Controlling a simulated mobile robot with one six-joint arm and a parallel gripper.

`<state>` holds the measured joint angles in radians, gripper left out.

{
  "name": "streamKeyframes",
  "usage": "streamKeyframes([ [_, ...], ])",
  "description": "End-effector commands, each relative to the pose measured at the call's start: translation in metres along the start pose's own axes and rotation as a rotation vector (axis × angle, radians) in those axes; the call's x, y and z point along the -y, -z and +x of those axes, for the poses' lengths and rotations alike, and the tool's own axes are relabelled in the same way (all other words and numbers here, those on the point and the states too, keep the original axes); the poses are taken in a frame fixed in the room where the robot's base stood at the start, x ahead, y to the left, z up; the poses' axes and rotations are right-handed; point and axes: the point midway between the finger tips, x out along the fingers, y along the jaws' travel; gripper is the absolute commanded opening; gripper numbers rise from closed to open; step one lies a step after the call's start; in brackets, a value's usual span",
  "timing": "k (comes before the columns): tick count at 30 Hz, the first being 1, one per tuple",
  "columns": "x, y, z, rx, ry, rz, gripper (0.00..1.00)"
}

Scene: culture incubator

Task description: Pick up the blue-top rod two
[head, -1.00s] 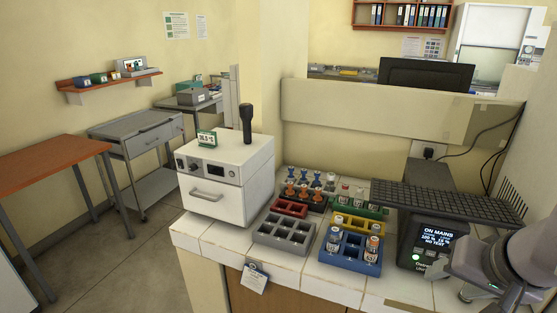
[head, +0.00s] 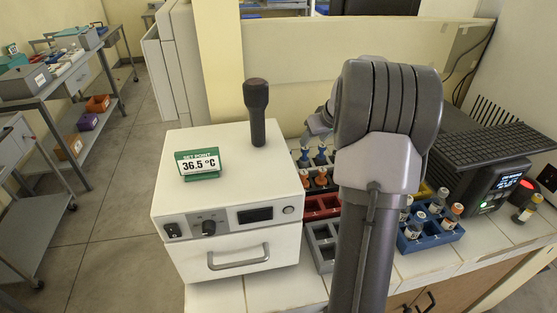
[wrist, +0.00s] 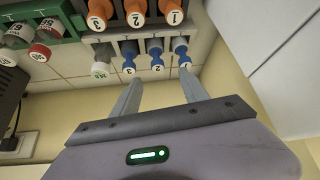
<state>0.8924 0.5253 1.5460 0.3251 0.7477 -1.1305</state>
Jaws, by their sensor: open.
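The blue-top rod two (wrist: 157,62) shows in the wrist view in the middle of a row of blue-top rods. Blue-top rod three (wrist: 129,68) is on its left and blue-top rod one (wrist: 184,60) on its right. My gripper (wrist: 160,77) is open and empty, its fingers pointing at this row, with rod two between their lines. I cannot tell how far the tips are from the rods. In the head view, two blue tops (head: 320,155) show beyond orange-top rods (head: 320,177); my arm hides part of the rack, and my gripper (head: 318,127) is partly hidden.
A white incubator (head: 230,210) with a dark upright handle (head: 257,110) stands left of the racks. A blue rack (head: 432,230) with vials is to the right. A lone vial (head: 527,208) stands near the black power unit (head: 490,185). A wall is close behind.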

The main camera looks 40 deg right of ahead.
Motion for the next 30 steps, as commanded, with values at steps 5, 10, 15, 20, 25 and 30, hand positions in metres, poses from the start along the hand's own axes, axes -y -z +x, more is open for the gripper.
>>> streamKeyframes([
  [5,0.001,-0.004,0.06,0.002,0.003,-0.001,0.52],
  [10,0.001,-0.002,0.091,0.001,0.002,-0.001,0.52],
  [15,-0.001,-0.001,0.118,0.001,0.002,-0.001,0.52],
  [20,-0.003,0.002,0.144,0.001,0.001,0.0,0.52],
  [25,-0.003,0.003,0.147,0.001,0.001,0.0,0.52],
  [30,-0.003,0.003,0.147,0.001,0.001,0.0,0.36],
])
